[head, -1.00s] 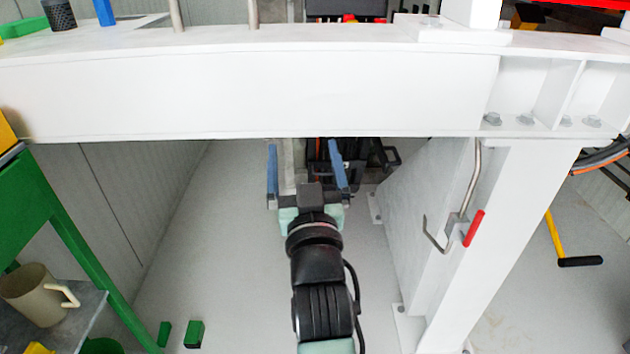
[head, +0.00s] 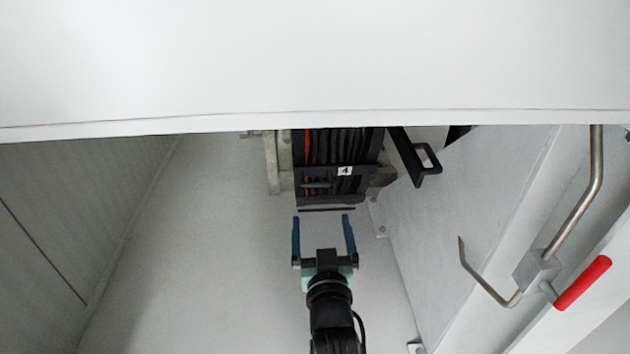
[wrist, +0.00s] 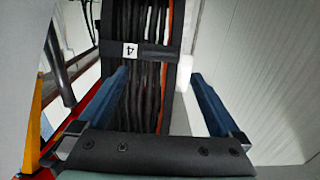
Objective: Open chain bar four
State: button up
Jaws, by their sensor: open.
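Chain bar four (head: 325,174) is a dark crossbar with a white "4" label, lying across a cable chain (head: 325,146) full of black cables and an orange one. The bar also shows in the wrist view (wrist: 157,52), upper middle, with its label upside down. My gripper (head: 321,217) is open with blue fingers, just below the bar in the head view and pointing at it. In the wrist view the fingertips (wrist: 160,73) lie apart to either side of the chain, with nothing between them that I can see gripped.
A white beam (head: 315,65) crosses the top of the head view and hides the chain's upper part. A black handle-like bracket (head: 415,160) sticks out right of the chain. A white post with a bent metal rod and red handle (head: 582,283) stands at right. Floor at left is clear.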

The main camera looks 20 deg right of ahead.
aim_at(317, 186)
jog(key=shift+b+x, duration=4.1)
jog(key=shift+x, duration=2.25)
grip_shut()
